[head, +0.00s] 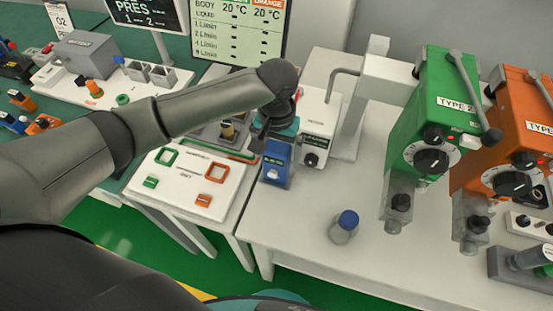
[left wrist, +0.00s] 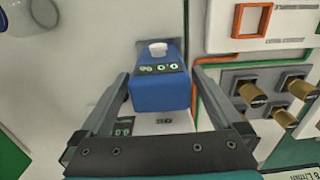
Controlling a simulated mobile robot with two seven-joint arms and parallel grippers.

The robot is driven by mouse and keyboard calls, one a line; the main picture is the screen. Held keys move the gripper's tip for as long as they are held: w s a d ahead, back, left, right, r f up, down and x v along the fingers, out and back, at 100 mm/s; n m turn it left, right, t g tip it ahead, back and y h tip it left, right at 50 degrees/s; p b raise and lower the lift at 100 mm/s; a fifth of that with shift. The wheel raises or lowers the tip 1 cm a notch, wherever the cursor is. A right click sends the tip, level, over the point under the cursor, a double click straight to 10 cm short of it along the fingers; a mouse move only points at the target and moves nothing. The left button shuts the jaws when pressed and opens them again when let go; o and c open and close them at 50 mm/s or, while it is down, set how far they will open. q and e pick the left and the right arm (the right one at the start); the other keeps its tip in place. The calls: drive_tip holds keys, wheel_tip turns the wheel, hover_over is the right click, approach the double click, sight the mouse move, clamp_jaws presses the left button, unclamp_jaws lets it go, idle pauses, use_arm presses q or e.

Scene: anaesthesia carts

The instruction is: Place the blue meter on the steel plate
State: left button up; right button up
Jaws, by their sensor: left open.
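The blue meter (head: 277,160) stands at the left end of the white table, beside a white unit. In the left wrist view the meter (left wrist: 160,82) shows a white knob and a dark display with green marks. My left gripper (head: 272,128) is above and behind it in the head view. In the wrist view its open fingers (left wrist: 162,88) lie on either side of the meter, with no clear grip. A grey metal plate with brass posts (left wrist: 262,88) is to the right there; I cannot tell whether it is the steel plate. My right gripper is out of view.
A white panel with green and orange squares (head: 183,182) lies left of the meter. Green (head: 432,115) and orange (head: 505,130) vaporizers stand at the right. The table's front left is clear.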

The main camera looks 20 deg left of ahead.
use_arm(q)
wheel_tip(320, 180, up, 7)
drive_tip(key=shift+r+p, duration=0.1)
drive_tip(key=shift+p, duration=0.4)
idle(1.8)
